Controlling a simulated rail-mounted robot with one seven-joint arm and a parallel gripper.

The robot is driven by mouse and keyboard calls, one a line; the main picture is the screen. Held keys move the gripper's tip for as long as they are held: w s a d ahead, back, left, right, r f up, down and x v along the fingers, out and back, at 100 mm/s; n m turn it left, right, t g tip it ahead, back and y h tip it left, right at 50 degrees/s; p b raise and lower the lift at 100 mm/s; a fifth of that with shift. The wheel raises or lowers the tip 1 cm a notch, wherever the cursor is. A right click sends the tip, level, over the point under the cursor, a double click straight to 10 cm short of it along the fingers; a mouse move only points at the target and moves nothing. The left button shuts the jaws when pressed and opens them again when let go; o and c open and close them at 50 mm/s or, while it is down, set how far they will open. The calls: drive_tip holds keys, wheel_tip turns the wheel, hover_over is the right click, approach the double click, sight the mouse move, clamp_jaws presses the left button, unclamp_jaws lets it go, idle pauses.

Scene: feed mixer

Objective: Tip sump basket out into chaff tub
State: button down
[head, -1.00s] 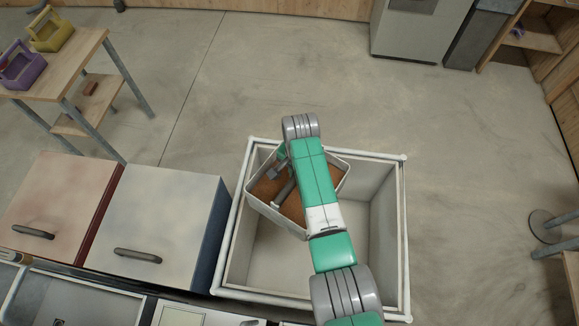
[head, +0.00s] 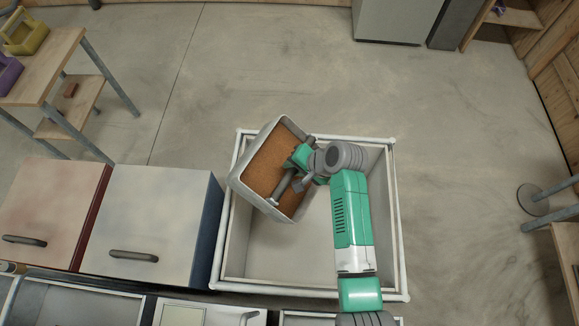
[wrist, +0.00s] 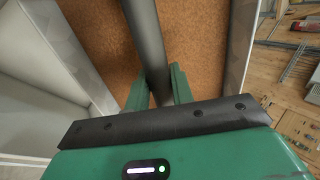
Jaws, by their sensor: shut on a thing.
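The sump basket (head: 243,178) is a pale grey box holding brown chaff-like material (head: 272,166), with a grey bar handle (head: 282,187) across it. My gripper (head: 297,180) is shut on that handle. In the wrist view my green fingers (wrist: 160,88) close around the bar (wrist: 146,40), with the brown material behind it. The basket is tilted and held over the left back part of a large white open tub (head: 397,215), likely the chaff tub. The tub's visible floor looks bare. My arm hides part of the tub's right side.
Two cabinets, one pinkish (head: 50,205) and one white-topped (head: 150,225), stand left of the tub. A wooden table (head: 40,75) with a yellow caddy (head: 25,35) is at the back left. Open concrete floor (head: 270,60) lies behind the tub.

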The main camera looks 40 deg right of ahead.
sight(316, 191)
drive_tip(key=shift+s+d+f+t+y+b, duration=0.35)
drive_tip(key=shift+s+f+t+b, duration=0.35)
drive_tip(key=shift+b, duration=1.05)
drive_tip(key=shift+s+d+f+t+y+b, duration=0.35)
drive_tip(key=shift+s+f+t+b, duration=0.35)
drive_tip(key=shift+b, duration=1.1)
drive_tip(key=shift+s+d+f+t+y+b, duration=0.35)
drive_tip(key=shift+f+t+b, duration=0.5)
drive_tip(key=shift+b, duration=0.9)
drive_tip(key=s+f+t+b, duration=0.1)
drive_tip(key=b, duration=0.1)
drive_tip(key=s+d+f+t+y+b, duration=0.1)
drive_tip(key=s+b, duration=0.1)
drive_tip(key=b, duration=0.1)
drive_tip(key=shift+t, duration=0.35)
drive_tip(key=shift+s+d+t+y+b, duration=0.25)
drive_tip(key=shift+s+t+y+b, duration=0.3)
drive_tip(key=shift+b, duration=0.6)
